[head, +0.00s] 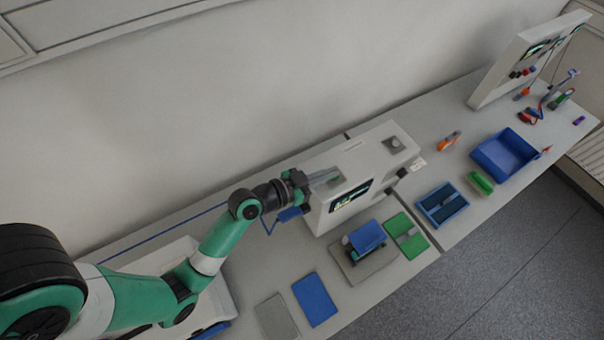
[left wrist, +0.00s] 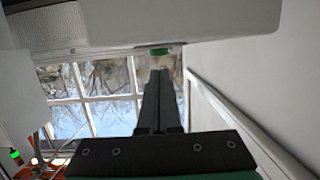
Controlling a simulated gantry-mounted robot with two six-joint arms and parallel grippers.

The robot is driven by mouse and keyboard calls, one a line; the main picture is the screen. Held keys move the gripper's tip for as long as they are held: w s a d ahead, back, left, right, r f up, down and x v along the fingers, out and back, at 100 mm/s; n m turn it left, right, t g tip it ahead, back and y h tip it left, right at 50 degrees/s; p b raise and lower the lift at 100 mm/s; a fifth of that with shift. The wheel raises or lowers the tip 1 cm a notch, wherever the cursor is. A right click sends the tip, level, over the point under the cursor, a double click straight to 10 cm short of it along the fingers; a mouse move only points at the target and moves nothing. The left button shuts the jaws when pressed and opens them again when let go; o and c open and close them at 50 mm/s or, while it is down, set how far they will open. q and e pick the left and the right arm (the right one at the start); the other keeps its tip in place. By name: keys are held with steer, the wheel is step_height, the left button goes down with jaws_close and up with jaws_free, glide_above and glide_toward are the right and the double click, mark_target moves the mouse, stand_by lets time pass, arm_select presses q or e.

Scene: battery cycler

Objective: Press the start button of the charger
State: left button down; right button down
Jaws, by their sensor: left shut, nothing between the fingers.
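The charger is a white box (head: 322,215) with a lit display (head: 350,196) on its front, standing on the bench in the head view. In the left wrist view a pale housing (left wrist: 215,20) fills the top, and a small green button (left wrist: 160,51) sticks out from its edge. My left gripper (head: 337,174) is shut and empty, with its fingers over the top left part of the charger. In the left wrist view the closed fingertips (left wrist: 161,72) point at the green button, just short of it in the picture; contact cannot be told. My right gripper is not in view.
In front of the charger lie a blue plate (head: 314,299), a grey plate (head: 277,317), a small blue-topped fixture (head: 366,238) and a green tray (head: 406,236). A blue bin (head: 505,153) and a tall white panel unit (head: 515,60) stand farther right. The wall (head: 200,120) is behind.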

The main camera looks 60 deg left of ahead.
arm_select(q)
steer(key=r+b+v, duration=0.1)
steer(key=b+v, duration=0.1)
steer(key=v, duration=0.8)
steer(key=shift+r, duration=0.3)
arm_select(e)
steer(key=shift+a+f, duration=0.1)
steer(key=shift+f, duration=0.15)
arm_select(q)
steer(key=shift+w+a, duration=0.1)
